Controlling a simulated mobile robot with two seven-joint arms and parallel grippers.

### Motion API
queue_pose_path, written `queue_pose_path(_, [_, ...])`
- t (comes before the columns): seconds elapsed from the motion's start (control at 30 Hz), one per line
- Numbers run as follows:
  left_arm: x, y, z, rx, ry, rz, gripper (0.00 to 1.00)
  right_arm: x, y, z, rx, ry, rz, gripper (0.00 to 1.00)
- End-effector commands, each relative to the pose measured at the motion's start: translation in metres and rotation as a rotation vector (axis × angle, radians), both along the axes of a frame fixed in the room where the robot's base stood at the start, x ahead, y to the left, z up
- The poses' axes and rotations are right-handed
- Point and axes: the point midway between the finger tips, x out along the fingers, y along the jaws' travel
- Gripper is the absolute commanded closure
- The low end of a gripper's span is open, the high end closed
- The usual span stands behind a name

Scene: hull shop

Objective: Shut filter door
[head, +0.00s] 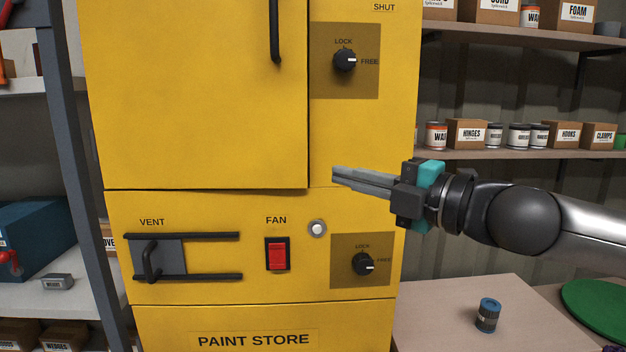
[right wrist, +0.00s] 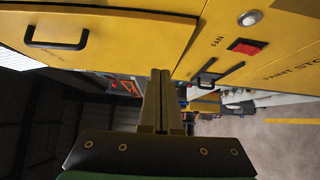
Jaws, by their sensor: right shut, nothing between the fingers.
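The large yellow door (head: 195,95) fills the upper front of the yellow cabinet. It has a black bar handle (head: 275,30); no word "filter" shows. A dark line runs down its right edge and a shadow lies under its lower right corner, so it looks slightly ajar. The door (right wrist: 130,35) and its handle (right wrist: 57,38) also show in the right wrist view. My right gripper (head: 334,175) is shut and empty, with its fingertips just right of the door's lower right corner. I cannot tell whether they touch the cabinet. My left gripper is out of view.
A LOCK/FREE knob (head: 345,61) is right of the door, under the word SHUT. Below are a vent slider (head: 152,262), a red fan switch (head: 277,254), a round button (head: 317,229) and a second knob (head: 363,264). A blue-topped jar (head: 488,315) stands on the table (head: 430,320).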

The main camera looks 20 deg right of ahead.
Motion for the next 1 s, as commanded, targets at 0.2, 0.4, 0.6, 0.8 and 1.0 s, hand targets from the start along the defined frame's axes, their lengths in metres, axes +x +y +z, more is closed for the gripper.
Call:
queue_pose_path(0.2, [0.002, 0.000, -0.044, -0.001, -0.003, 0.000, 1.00, -0.011, -0.009, 0.010, -0.015, 0.013, -0.029, 1.00])
queue_pose_path(0.4, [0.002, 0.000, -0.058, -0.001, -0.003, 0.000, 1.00, -0.019, -0.013, 0.020, -0.006, 0.025, -0.053, 1.00])
queue_pose_path(0.6, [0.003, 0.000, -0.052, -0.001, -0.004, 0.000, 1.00, -0.019, -0.014, 0.025, 0.002, 0.029, -0.056, 1.00])
queue_pose_path(0.8, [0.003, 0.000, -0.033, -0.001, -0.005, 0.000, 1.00, -0.014, -0.013, 0.028, 0.005, 0.028, -0.052, 1.00])
queue_pose_path(1.0, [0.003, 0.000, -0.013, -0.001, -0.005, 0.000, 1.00, -0.008, -0.012, 0.028, 0.005, 0.028, -0.051, 1.00])
